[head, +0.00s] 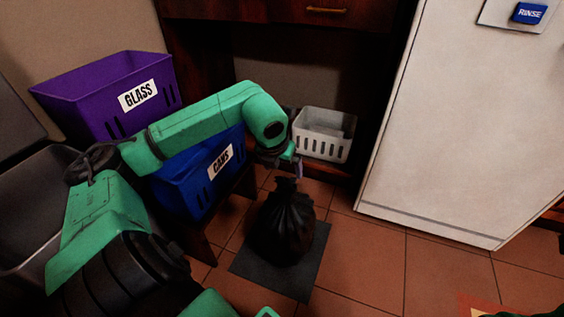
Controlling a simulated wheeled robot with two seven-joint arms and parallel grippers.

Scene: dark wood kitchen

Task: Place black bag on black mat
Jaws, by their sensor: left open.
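The black bag (284,228), tied at its top, stands upright on the black mat (309,272) on the tiled floor. The mat shows around the bag's front and right side. My left gripper (293,174) is just above the bag's knotted top, pointing down, and is open. The arm partly hides the fingers, and I cannot tell whether they touch the knot. My right gripper is not visible; only a small green part shows at the lower right edge.
A purple GLASS bin (95,95) and a blue CANS bin (190,190) stand on the left. A white basket (322,146) sits behind the bag. A white appliance (460,120) stands on the right. Floor tiles (375,260) right of the mat are clear.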

